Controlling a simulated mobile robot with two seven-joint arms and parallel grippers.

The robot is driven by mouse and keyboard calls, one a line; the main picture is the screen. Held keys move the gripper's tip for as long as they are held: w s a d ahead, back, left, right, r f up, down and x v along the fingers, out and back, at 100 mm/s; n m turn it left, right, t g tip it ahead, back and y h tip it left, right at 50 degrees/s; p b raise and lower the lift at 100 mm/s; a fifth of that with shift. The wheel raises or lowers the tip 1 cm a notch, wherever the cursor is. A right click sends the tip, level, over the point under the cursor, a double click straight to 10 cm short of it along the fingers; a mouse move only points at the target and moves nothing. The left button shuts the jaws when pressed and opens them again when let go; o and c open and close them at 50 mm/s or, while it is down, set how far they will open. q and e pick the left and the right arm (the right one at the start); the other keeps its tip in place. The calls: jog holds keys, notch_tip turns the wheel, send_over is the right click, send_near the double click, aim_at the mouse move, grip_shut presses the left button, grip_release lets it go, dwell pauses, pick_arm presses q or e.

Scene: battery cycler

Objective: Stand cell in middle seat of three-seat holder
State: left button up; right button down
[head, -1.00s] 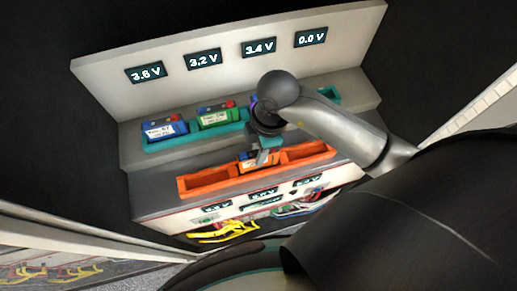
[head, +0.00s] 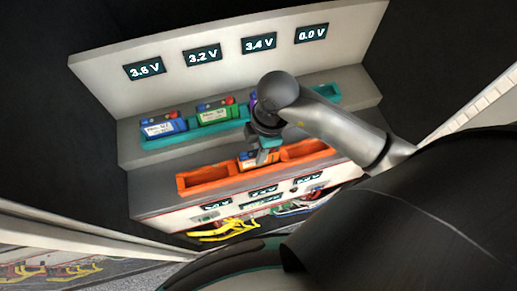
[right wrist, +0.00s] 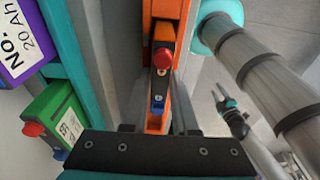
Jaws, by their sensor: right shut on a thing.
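The orange three-seat holder (head: 205,182) lies along the front ledge of the cycler. An orange cell (head: 248,162) stands about upright at its middle seat. In the right wrist view the cell's top shows a red terminal (right wrist: 163,59) and a blue one, between the holder's orange walls (right wrist: 166,10). My right gripper (head: 264,157) is shut on this cell from above. The gripper hides part of the cell, and I cannot tell whether its base rests on the seat floor. What looks like my left gripper (right wrist: 228,104) is small in the right wrist view, away from the holder; its jaws are unclear.
Behind is a teal holder (head: 185,141) with a blue cell (head: 163,127), a green cell (head: 217,114) and a purple cell (right wrist: 18,40), partly hidden by my arm. The outer orange seats look empty. Voltage displays (head: 202,54) line the back panel. Yellow leads (head: 225,229) hang below the front.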

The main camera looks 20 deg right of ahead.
jog(key=c, duration=0.6)
grip_release()
notch_tip(320, 180, up, 15)
jog(key=d+p, duration=0.2)
jog(key=shift+d, duration=0.15)
jog(key=shift+s, duration=0.15)
